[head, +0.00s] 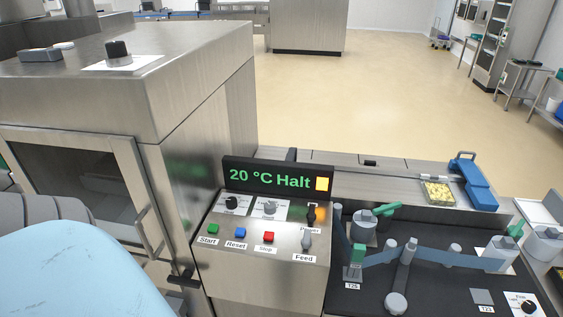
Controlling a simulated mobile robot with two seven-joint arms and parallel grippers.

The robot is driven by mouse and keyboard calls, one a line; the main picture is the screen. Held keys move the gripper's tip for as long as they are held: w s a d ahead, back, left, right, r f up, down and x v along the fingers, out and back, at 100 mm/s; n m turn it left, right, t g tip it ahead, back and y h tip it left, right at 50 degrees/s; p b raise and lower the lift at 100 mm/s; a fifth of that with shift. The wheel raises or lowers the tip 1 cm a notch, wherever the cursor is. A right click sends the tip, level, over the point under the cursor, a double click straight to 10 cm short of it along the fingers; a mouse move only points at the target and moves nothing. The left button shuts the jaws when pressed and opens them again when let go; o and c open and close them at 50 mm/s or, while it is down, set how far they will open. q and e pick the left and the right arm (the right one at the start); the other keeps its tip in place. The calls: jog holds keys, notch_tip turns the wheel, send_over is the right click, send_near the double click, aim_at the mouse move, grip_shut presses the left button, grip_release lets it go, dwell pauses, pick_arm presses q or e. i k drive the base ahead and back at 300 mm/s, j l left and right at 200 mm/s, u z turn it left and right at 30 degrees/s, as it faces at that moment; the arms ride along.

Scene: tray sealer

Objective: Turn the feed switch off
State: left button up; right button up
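The feed switch (306,240) is a small grey lever on the sloped metal control panel (222,266), just above the label "Feed" (303,257). Its lever looks roughly upright, but it is too small to tell which setting it is in. The display (277,179) above reads "20 °C Halt" with an orange square at its right end. Neither gripper is in view. A light blue rounded part with grey ribbing, likely of my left arm, fills the lower left corner.
Green Start (213,229), blue Reset (240,232) and red Stop (268,237) buttons sit left of the switch. A dark switch (311,213) is just above it. Right of the panel are belts and rollers (409,250). A metal cabinet (200,120) rises at left.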

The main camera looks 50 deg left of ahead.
aim_at(306, 242)
jog(key=i+l+u, duration=0.15)
jog(key=u, duration=0.35)
jog(key=i+l+u, duration=0.1)
jog(key=u, duration=0.4)
jog(key=l+u, duration=0.3)
jog(key=u, duration=0.2)
jog(key=i+l+u, duration=0.1)
jog(key=l+u, duration=0.15)
jog(key=u, duration=0.2)
jog(key=i+l+u, duration=0.1)
jog(key=l+u, duration=0.15)
jog(key=u, duration=0.2)
jog(key=l+u, duration=0.25)
jog(key=u, duration=0.2)
